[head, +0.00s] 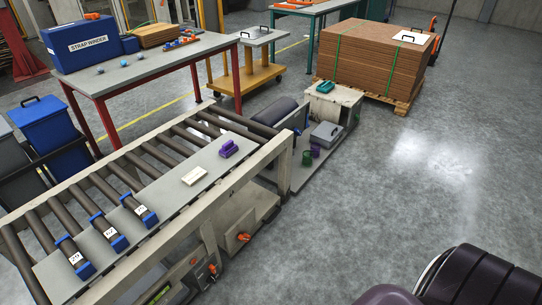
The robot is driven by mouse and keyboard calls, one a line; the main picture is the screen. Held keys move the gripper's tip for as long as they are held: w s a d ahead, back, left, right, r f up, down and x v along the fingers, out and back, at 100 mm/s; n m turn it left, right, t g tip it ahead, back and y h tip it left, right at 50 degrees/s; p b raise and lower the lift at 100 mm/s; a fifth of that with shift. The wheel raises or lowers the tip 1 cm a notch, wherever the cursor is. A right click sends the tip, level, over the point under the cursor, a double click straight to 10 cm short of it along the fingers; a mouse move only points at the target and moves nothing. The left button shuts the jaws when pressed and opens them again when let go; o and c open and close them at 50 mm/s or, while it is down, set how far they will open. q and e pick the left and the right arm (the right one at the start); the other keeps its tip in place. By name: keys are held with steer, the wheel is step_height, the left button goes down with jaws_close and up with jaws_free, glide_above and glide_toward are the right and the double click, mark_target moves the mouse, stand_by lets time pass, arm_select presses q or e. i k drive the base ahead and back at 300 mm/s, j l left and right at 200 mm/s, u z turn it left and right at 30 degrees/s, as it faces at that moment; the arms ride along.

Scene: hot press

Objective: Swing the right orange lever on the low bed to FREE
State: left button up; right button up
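A low cream bed frame (160,240) carries dark rollers and a grey plate along the left half of the head view. A small orange lever (243,237) sits on the pale box low on its near side, toward the right. Another orange lever (212,268) sits lower left of it, with a small orange part (194,261) beside it. The levers are small here, and I cannot read any FREE mark or tell their exact setting. Neither gripper shows. A dark rounded form at the lower right appears to be part of my own arm.
A purple block (228,148) and a white block (193,176) lie on the plate, with several blue-ended labelled pieces. A grey base with a teal-topped box (325,103) stands beyond the bed. Stacked boards (373,62) stand on a pallet. The floor (400,190) at right is clear.

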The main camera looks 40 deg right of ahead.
mark_target(212, 266)
steer(key=l+z, duration=0.1)
steer(key=l, duration=0.55)
steer(key=l+z, duration=0.15)
steer(key=l, duration=0.5)
steer(key=i+l+z, duration=0.1)
steer(key=l, duration=0.55)
steer(key=u, duration=0.85)
